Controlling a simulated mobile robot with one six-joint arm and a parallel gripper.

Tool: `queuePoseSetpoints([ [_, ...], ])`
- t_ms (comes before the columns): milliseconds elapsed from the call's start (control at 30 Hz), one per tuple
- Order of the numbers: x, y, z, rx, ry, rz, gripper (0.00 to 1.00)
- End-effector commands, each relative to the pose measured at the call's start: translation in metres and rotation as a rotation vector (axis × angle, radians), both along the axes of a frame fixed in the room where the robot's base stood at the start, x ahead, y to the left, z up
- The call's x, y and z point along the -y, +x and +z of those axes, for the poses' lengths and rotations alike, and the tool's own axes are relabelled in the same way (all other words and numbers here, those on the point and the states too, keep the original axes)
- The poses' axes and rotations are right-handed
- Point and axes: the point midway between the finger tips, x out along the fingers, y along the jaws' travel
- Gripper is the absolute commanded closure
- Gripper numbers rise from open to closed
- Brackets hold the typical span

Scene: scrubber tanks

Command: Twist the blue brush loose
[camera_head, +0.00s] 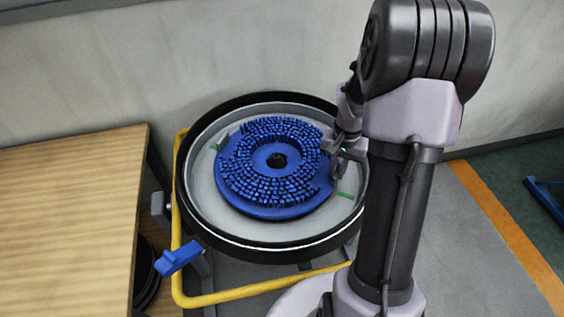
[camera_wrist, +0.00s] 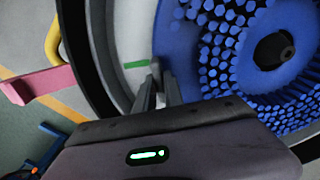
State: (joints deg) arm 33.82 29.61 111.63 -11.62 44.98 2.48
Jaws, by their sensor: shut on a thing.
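The blue brush (camera_head: 230,184) is a round disc with rings of blue bristles and a dark hub (camera_head: 276,160) at its centre. It lies face up inside a round grey housing with a black rim (camera_head: 184,205). My gripper (camera_head: 335,172) is at the right edge of the brush, fingers pointing down. In the wrist view the brush (camera_wrist: 300,68) fills the right side, and my gripper's two fingers (camera_wrist: 158,88) are close together at its blue rim. My gripper is shut on the rim of the brush. The fingertips' exact contact is partly hidden.
Green marks (camera_head: 344,195) show on the housing floor beside the brush. A yellow tube frame (camera_head: 240,294) and a blue lever (camera_head: 178,258) stand at the front left. A wooden table (camera_head: 70,215) is on the left. A wall rises close behind. Open floor lies at right.

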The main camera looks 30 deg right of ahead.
Motion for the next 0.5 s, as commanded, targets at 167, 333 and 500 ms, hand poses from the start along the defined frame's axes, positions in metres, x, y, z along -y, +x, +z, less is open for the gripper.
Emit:
queuePoseSetpoints([
  [167,0.005,0.005,0.001,0.0,-0.001,0.041,1.0],
  [333,0.01,0.01,0.001,-0.001,-0.001,0.08,1.0],
  [500,0.014,0.014,0.001,-0.001,-0.001,0.113,1.0],
])
